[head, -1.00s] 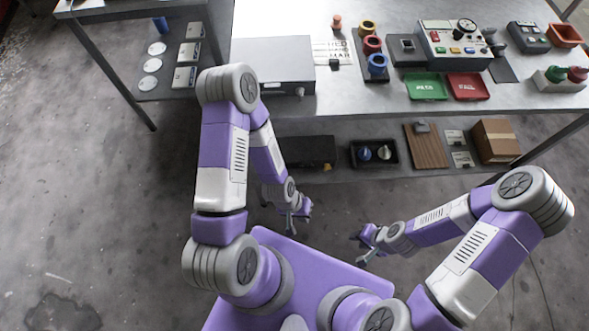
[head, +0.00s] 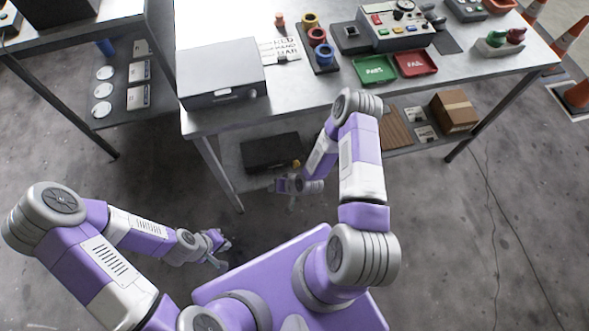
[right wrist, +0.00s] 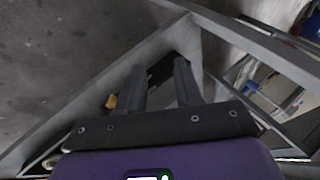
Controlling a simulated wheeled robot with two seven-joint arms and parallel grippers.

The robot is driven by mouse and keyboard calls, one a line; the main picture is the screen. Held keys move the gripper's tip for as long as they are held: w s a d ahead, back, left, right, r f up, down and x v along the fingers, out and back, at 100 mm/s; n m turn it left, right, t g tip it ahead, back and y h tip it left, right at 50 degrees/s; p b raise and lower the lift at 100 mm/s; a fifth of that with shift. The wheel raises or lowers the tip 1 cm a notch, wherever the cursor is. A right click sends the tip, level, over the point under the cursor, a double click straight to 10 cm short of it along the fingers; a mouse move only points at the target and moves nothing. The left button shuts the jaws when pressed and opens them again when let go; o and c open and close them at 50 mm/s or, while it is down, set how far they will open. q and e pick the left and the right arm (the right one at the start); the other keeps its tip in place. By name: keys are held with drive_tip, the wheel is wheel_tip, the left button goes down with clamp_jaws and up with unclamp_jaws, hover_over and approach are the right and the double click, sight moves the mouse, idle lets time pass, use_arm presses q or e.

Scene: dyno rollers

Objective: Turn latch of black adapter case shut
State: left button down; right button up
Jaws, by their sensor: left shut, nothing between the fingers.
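The black adapter case (head: 268,154) lies on the lower shelf under the front left of the bench. A small orange-yellow piece, likely its latch (head: 296,163), is at its right end. The latch also shows in the right wrist view (right wrist: 111,101), left of the fingers, with part of the dark case (right wrist: 162,66) behind them. My right gripper (head: 284,187) is just in front of the case, apart from it as far as I see. Its fingers (right wrist: 162,85) are spread with nothing between them. My left gripper (head: 221,248) is shut and empty, low over the floor.
The bench top (head: 219,123) and its front leg (head: 222,178) are close to my right arm. A grey box (head: 222,80) stands on the bench above the case. A wooden board (head: 394,128) and a cardboard box (head: 453,110) are farther right on the shelf.

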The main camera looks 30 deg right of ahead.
drive_tip(key=w+d+f+m+t, duration=0.1)
drive_tip(key=w+d+f+t, duration=0.1)
drive_tip(key=w+d+f, duration=0.15)
drive_tip(key=m+t+h, duration=0.3)
drive_tip(key=m+t, duration=0.1)
drive_tip(key=t, duration=0.4)
approach(296, 165)
drive_tip(key=b+x, duration=0.1)
drive_tip(key=x, duration=0.3)
drive_tip(key=b+x, duration=0.1)
drive_tip(key=shift+w+d+f+b, duration=0.1)
drive_tip(key=shift+w+f+b, duration=0.2)
drive_tip(key=shift+w+f, duration=0.15)
drive_tip(key=shift+w, duration=0.65)
clamp_jaws()
